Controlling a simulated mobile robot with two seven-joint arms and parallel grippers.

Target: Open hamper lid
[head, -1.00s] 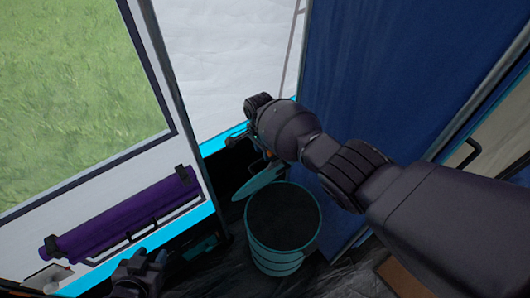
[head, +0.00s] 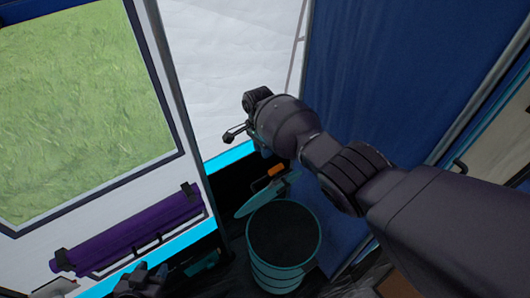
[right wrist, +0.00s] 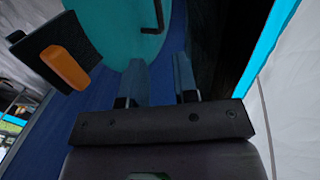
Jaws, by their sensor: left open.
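The hamper (head: 283,272) is a round teal bin on the floor, with its dark inside showing from above. Its teal lid (head: 262,198) stands raised at the far left side of the rim, tilted and seen nearly edge-on. My right gripper (head: 236,132) is beyond and above the lid, apart from it, partly behind my wrist. In the right wrist view, the right gripper's fingers (right wrist: 160,82) are spread with nothing between them, and a teal surface (right wrist: 110,30), likely the lid, lies beyond. My left gripper (head: 145,280) is open and empty at the bottom edge, left of the hamper.
A small orange piece (head: 276,170) shows just beyond the lid, and on a dark block in the wrist view (right wrist: 65,68). A purple roll (head: 130,233) hangs on a rack at left. A blue curtain (head: 380,90) stands close on the right.

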